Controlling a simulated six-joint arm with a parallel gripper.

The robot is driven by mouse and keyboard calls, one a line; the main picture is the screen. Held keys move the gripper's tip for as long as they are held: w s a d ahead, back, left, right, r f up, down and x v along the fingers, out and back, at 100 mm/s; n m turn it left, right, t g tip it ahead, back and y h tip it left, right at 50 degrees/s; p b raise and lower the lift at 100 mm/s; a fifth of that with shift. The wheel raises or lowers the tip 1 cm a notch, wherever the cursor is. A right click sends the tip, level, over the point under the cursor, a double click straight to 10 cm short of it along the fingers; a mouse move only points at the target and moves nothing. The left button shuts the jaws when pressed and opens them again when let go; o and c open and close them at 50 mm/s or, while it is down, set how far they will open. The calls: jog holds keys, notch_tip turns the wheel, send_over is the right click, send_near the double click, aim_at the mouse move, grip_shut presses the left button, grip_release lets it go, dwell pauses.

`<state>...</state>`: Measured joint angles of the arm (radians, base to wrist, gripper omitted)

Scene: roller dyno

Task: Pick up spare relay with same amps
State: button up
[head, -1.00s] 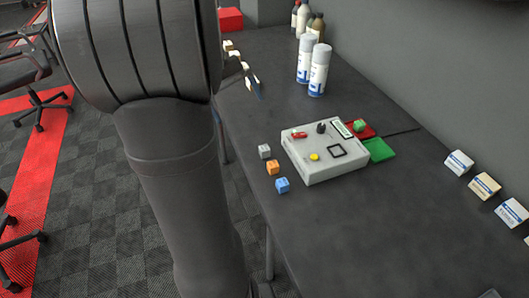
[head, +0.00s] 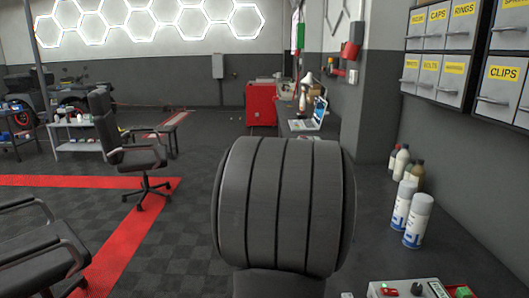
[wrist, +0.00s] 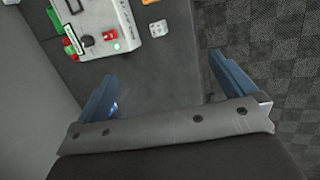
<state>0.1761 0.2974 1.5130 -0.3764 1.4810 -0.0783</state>
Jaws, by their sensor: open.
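My gripper (wrist: 163,67) is open and empty in the wrist view, its two blue fingers spread above the dark table. A small pale grey relay block (wrist: 158,27) lies on the table beyond the fingertips, beside the light grey tester box (wrist: 130,20). An orange block (wrist: 148,2) is cut by the top edge. A green relay (head: 463,292) shows at the bottom of the head view, beside the tester box (head: 375,289). The blue block is in neither current view. No amp markings are readable.
The tester box carries a black knob (wrist: 87,41) and a red switch (wrist: 108,36). Two spray cans (head: 409,212) and several bottles (head: 402,162) stand on the table near the wall. Labelled drawers (head: 450,60) hang at upper right. Bare table lies between the fingers.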

jog(key=c, duration=1.1)
jog(key=n+t+h, duration=0.2)
jog(key=n+h, duration=0.7)
jog(key=n, duration=0.9)
send_near(347, 297)
jog(key=x, duration=0.7)
jog(key=shift+w+f, duration=0.1)
jog(key=shift+x, duration=2.6)
